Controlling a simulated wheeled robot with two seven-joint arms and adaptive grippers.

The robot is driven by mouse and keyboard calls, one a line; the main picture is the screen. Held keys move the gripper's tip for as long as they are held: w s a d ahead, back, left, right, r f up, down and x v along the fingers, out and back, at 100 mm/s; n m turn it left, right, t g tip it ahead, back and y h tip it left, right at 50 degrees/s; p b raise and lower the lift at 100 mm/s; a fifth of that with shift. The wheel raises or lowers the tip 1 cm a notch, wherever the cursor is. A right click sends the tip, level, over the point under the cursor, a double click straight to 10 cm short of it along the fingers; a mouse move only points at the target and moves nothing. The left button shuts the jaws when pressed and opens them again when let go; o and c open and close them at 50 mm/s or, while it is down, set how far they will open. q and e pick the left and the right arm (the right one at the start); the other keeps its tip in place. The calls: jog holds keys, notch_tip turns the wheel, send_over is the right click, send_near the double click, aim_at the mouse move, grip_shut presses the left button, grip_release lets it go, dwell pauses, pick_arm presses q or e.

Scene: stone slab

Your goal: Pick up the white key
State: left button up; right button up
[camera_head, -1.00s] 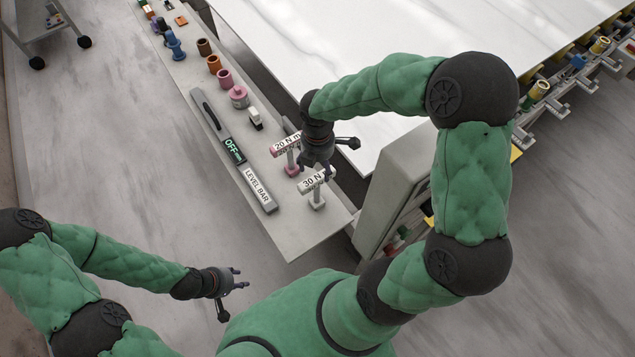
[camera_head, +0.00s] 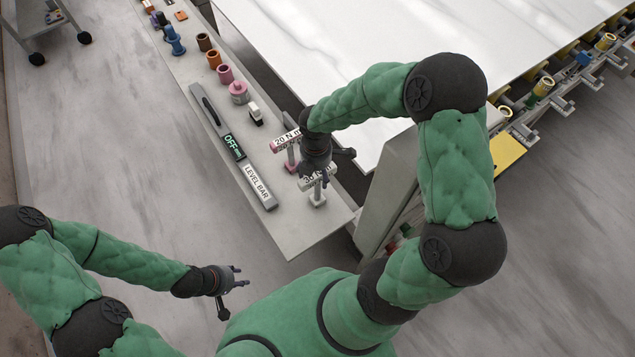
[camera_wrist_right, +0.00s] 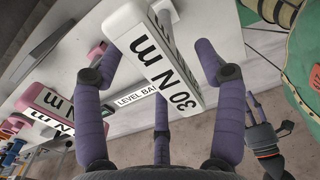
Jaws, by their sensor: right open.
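The white key (camera_head: 317,198) is a T-shaped tool marked "30 N m", standing upright near the front end of the grey shelf. My right gripper (camera_head: 316,177) is open just over its crossbar and partly hides the label in the head view. In the right wrist view the white key's crossbar (camera_wrist_right: 158,58) lies between the spread fingers of my right gripper (camera_wrist_right: 160,100). I cannot tell whether any finger touches it. My left gripper (camera_head: 235,287) is open and empty, left of the shelf's front end.
A pink key (camera_head: 290,158) marked "20 N m" stands close behind the white key. A level bar (camera_head: 258,188) lies to the left on the shelf (camera_head: 300,235). Several coloured cylinders stand further back. A large white slab (camera_head: 300,50) lies to the right.

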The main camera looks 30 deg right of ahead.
jog(key=shift+f, duration=0.25)
dwell(0.3)
grip_shut()
